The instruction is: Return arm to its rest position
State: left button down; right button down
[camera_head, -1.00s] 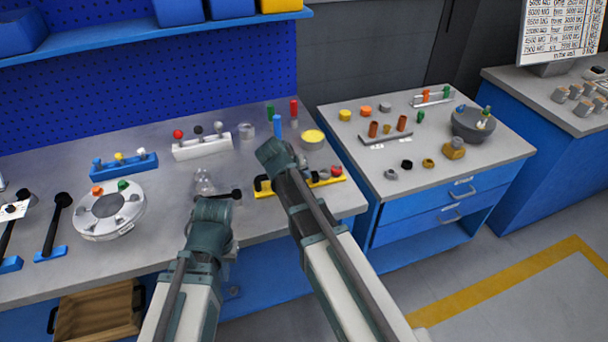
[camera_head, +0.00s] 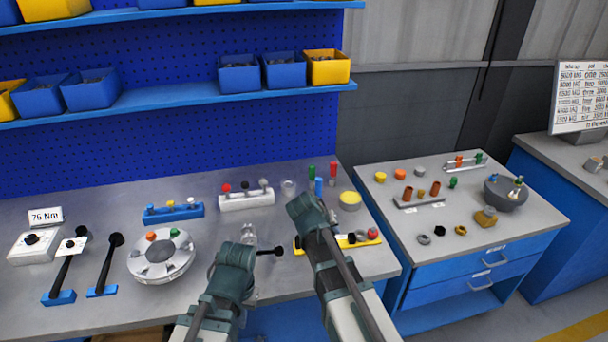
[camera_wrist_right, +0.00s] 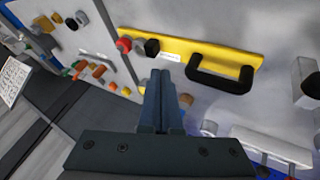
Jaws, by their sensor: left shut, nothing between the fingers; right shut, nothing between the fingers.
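My left arm comes up from the bottom in the head view and ends in a dark teal part, my left gripper (camera_head: 235,258), over the bench's front edge. Its fingertips are hard to make out there. My right arm rises beside it, its dark teal end (camera_head: 309,212) in front of the yellow holder (camera_head: 345,243). In the right wrist view my right gripper (camera_wrist_right: 163,82) has its fingers together and empty. The yellow holder (camera_wrist_right: 190,48) with a black handle (camera_wrist_right: 225,82) lies just beyond the fingertips in that view. The grey flanged shell (camera_head: 162,257) sits left of my arms.
A white holder (camera_head: 247,202) and a blue holder (camera_head: 172,214) stand behind my arms. Black-handled tools (camera_head: 107,262) stand at the left. A side bench (camera_head: 385,210) with small parts and a grey bowl (camera_head: 505,195) is at the right. Bin shelves (camera_head: 200,97) hang above.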

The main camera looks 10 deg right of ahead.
jog(key=s+a+f+n+g+y, duration=0.2)
jog(key=s+a, duration=0.6)
jog(key=s, duration=0.2)
jog(key=s+a+f+n+g+y, duration=0.2)
jog(key=s+a+n, duration=0.1)
jog(key=s+a, duration=0.5)
jog(key=shift+s+a+f+n+g+y, duration=0.15)
jog(key=shift+s+a+n+g+y, duration=0.2)
jog(key=shift+s, duration=0.85)
dwell(1.8)
